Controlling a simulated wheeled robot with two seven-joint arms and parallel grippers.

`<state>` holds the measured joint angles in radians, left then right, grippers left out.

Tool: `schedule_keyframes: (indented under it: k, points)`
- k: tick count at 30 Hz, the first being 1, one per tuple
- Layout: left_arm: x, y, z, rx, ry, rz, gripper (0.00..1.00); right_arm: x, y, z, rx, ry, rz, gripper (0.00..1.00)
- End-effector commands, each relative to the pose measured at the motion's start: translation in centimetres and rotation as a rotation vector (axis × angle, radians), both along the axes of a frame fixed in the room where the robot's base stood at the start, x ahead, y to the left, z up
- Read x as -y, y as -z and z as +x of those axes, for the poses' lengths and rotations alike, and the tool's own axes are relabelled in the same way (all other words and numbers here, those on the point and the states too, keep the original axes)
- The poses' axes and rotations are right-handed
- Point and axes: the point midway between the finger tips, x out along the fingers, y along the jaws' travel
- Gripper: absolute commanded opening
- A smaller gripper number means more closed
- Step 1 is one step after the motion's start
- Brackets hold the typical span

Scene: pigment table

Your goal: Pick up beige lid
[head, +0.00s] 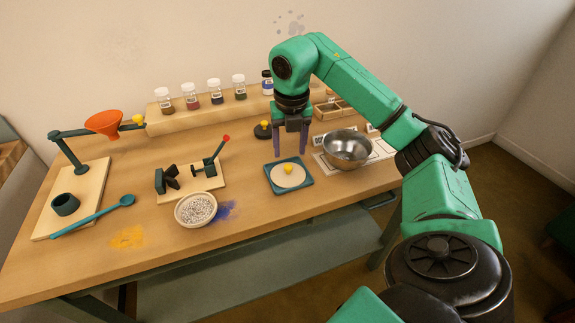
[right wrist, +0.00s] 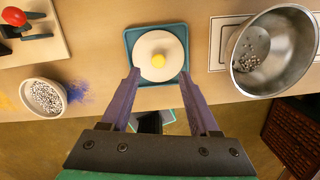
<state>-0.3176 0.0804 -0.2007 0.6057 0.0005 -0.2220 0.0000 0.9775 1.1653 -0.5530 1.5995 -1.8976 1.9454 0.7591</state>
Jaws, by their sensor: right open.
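The beige lid (head: 287,177) is a round disc with a yellow knob, lying on a square teal tray (head: 274,189) on the table. In the right wrist view the beige lid (right wrist: 146,68) lies just beyond my fingertips, roughly centred between them. My right gripper (head: 291,151) is open and empty, pointing down above and a little behind the tray in the head view. Its purple fingers also show in the right wrist view (right wrist: 161,80), spread apart on either side of the lid's near edge. My left gripper is not in view.
A metal bowl (head: 348,150) with some beads inside stands right of the tray. A white bowl of beads (head: 195,210) and a lever tool (head: 206,176) are to the left. A dark lid with a yellow knob (head: 262,131) stands behind. Jars (head: 214,92) line a back shelf.

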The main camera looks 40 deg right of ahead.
Motion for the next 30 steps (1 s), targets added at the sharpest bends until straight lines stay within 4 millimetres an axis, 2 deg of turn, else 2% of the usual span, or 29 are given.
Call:
schedule_keyframes:
  k: [10, 17, 20, 22, 30]
  points:
    - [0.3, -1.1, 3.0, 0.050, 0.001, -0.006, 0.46, 0.2, 5.3, 0.3, 0.000, -0.001, 0.000, 0.62]
    - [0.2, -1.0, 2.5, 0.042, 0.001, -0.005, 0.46, 0.2, 5.7, 0.4, 0.004, -0.001, 0.000, 0.62]
    - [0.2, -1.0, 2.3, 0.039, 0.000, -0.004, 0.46, 0.2, 5.7, 0.4, 0.004, -0.001, 0.000, 0.27]
    - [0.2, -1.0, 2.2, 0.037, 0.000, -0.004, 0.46, 0.2, 5.7, 0.4, 0.004, -0.001, 0.001, 0.01]
    - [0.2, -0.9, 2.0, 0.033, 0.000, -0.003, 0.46, 0.1, 5.7, 0.4, 0.004, -0.001, 0.001, 0.00]
